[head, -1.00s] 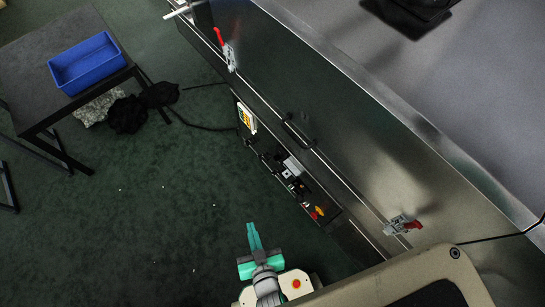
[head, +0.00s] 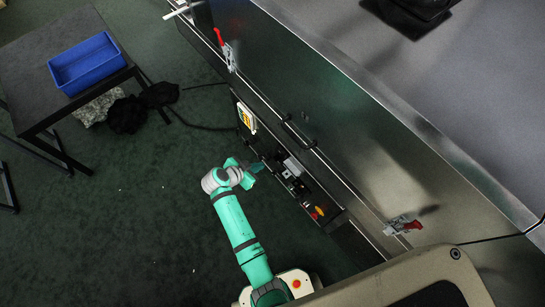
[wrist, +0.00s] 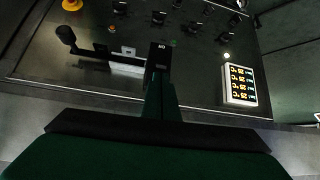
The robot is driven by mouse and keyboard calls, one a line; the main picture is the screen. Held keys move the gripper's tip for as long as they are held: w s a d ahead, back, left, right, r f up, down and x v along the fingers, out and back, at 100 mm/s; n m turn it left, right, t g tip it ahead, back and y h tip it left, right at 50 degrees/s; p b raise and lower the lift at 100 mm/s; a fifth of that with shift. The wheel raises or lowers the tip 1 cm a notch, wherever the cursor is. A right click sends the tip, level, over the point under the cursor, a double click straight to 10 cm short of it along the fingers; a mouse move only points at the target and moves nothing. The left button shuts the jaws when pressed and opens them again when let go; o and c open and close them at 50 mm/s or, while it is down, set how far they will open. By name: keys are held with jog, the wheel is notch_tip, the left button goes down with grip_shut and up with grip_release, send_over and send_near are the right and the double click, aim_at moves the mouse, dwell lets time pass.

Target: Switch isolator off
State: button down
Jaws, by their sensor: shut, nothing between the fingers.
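The dark control panel (head: 333,222) is on the dryer's side. In the wrist view, a black ball-ended handle (wrist: 66,36) stands left of my gripper, beside a pale bar-like part (wrist: 122,68). A yellow knob (wrist: 72,4) is cut by the top edge; a red and yellow control (head: 318,212) shows at the panel's lower end in the head view. I cannot tell for sure which of these is the isolator. My gripper (wrist: 159,52) is shut and empty in front of the panel, and its fingers partly hide it. In the head view my gripper (head: 258,167) is beside the panel's upper half.
A lit display with yellow digits (wrist: 240,85) is at the right of the panel. Several small black switches (wrist: 119,8) line the top. Red-handled clamps (head: 229,55) are on the dryer's side. A table with a blue bin (head: 86,64) stands far left; open floor lies between.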

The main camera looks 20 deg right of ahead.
jog(key=shift+w+d+r+m+g+h, duration=0.2)
jog(key=shift+w+r+m, duration=0.1)
jog(key=shift+w+r, duration=0.2)
jog(key=shift+w+d+r+m+g+h, duration=0.15)
jog(key=shift+w+r+m, duration=0.15)
jog(key=shift+w+r, duration=0.15)
send_near(279, 156)
jog(key=x, duration=0.3)
jog(key=shift+d, duration=0.6)
jog(key=shift+a+f+h, duration=0.15)
jog(key=shift+a+h, duration=0.05)
jog(key=shift+h, duration=0.15)
